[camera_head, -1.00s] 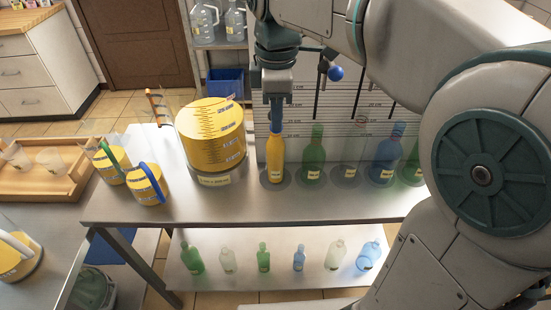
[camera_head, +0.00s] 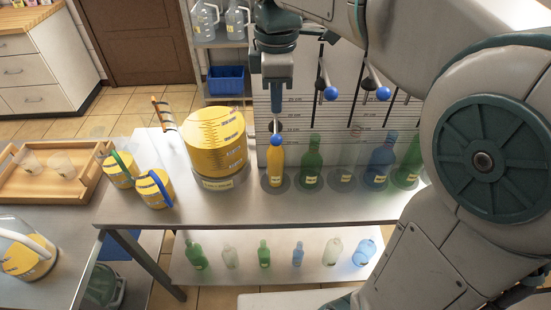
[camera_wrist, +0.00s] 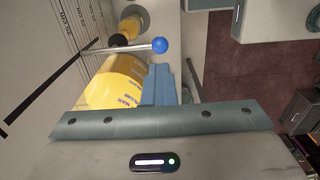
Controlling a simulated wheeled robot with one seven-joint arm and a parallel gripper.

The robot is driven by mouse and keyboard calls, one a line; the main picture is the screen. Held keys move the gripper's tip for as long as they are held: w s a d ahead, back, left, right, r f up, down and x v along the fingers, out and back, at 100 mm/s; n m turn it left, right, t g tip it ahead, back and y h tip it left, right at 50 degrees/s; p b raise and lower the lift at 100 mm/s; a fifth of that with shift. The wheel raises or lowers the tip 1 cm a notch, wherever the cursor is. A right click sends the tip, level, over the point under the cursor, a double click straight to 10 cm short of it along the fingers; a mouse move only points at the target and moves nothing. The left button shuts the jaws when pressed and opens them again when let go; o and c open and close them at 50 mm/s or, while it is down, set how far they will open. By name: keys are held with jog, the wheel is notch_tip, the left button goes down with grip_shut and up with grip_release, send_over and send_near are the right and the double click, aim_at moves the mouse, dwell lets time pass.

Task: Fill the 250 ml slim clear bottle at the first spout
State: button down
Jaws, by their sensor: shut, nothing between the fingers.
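A slim bottle (camera_head: 276,167) stands upright under the first spout, at the left end of the row of bottles. It looks yellow nearly up to its neck; its label is too small to read. The first pump's lever ends in a blue ball (camera_head: 276,140), which hangs low in front of the bottle's top. My gripper (camera_head: 277,112) is shut and empty, pointing down just above that ball. The wrist view shows the blue ball (camera_wrist: 160,45) on its metal rod, apart from the shut fingers (camera_wrist: 160,82).
A large yellow-filled drum (camera_head: 214,150) stands left of the bottle. Green, clear and blue bottles stand to the right, with raised levers (camera_head: 331,93) above. Two yellow jugs (camera_head: 155,190) sit at the table's left. More bottles (camera_head: 264,255) stand on the lower shelf.

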notch_tip(320, 180, up, 6)
jog(key=p, duration=0.4)
jog(key=shift+f, duration=0.2)
jog(key=c, duration=2.1)
grip_release()
jog(key=o, duration=0.4)
jog(key=shift+r+p, duration=2.2)
jog(key=shift+r, duration=8.15)
